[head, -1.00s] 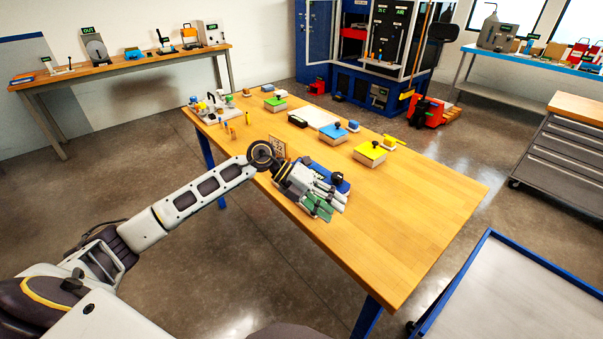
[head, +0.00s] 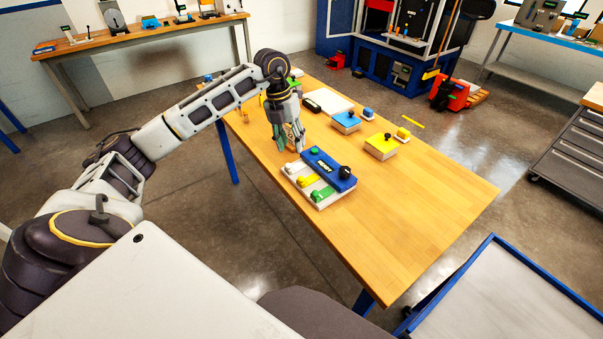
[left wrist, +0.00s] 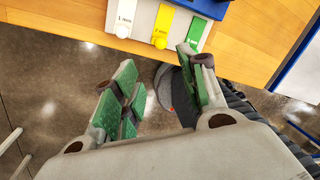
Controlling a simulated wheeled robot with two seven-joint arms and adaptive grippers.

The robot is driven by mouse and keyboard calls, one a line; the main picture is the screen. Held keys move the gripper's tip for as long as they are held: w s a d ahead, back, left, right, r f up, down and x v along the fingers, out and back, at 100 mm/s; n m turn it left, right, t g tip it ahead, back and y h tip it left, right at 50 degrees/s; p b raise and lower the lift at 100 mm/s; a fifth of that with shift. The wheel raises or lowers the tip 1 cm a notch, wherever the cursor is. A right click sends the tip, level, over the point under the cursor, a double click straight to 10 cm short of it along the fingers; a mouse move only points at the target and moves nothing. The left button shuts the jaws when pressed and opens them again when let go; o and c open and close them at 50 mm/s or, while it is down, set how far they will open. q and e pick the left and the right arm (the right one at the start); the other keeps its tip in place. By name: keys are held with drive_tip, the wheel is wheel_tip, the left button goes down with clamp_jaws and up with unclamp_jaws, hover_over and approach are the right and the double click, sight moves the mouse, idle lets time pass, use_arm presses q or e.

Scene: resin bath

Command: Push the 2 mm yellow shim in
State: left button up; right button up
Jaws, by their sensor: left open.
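The shim block with its blue top and black knob (head: 330,168) stands on the wooden table, in front of my left gripper. White, yellow and green shims lie side by side on its near side. The yellow shim (head: 305,181) is the middle one, with a round yellow knob at its outer end. In the left wrist view the yellow shim (left wrist: 164,24) is at the top, between the white 1 mm strip and the green strip. My right gripper does not show.
Yellow (head: 380,147) and blue (head: 346,122) topped blocks stand farther back on the table. The table's right and near parts are clear. A blue-edged cart (head: 500,290) stands at the lower right.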

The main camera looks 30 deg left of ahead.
sight(300, 177)
use_arm(q)
drive_tip(key=shift+f, duration=0.15)
drive_tip(key=f, duration=0.4)
drive_tip(key=d+f+p, duration=0.1)
drive_tip(key=f, duration=0.3)
drive_tip(key=d+f, duration=0.1)
drive_tip(key=f, duration=0.2)
drive_tip(key=shift+w+d+f, duration=0.2)
drive_tip(key=shift+w+f, duration=0.1)
drive_tip(key=shift+f, duration=0.1)
drive_tip(key=shift+d+f, duration=0.1)
drive_tip(key=shift+f, duration=0.7)
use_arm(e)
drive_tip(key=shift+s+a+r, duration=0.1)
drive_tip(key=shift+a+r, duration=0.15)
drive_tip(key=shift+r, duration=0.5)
use_arm(q)
clamp_jaws()
